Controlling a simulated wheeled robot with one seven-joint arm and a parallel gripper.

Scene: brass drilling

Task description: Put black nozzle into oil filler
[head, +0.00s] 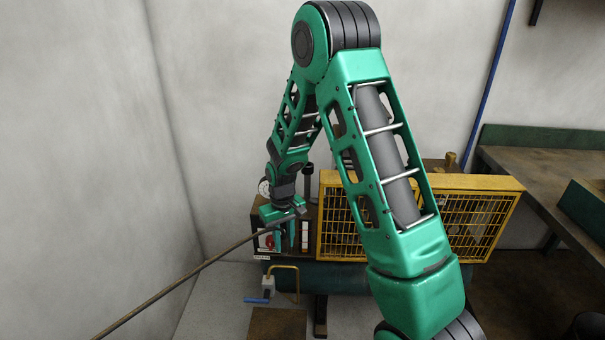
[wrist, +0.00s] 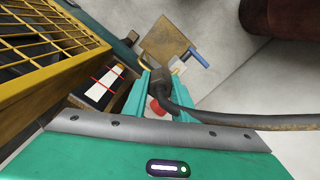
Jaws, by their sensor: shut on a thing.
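My gripper (head: 283,238) is low in front of the compressor's dark panel, left of its yellow cage. Its two teal fingers (wrist: 161,88) are shut on the black nozzle (wrist: 162,79) in the wrist view. A dark hose (wrist: 250,120) bends away from the nozzle to the right edge; in the head view the hose (head: 195,268) slopes down to the lower left. The nozzle's tip is hard to make out. I cannot clearly identify the oil filler in either view. A sight glass with red marks (wrist: 104,80) lies left of the fingers.
The yellow mesh guards (head: 340,220) stand close right of my gripper. A pressure gauge (head: 263,187) and a red knob (head: 268,241) are on the panel. A brass pipe with a blue-handled valve (head: 257,300) juts out below. A wooden bench (head: 540,165) is at right.

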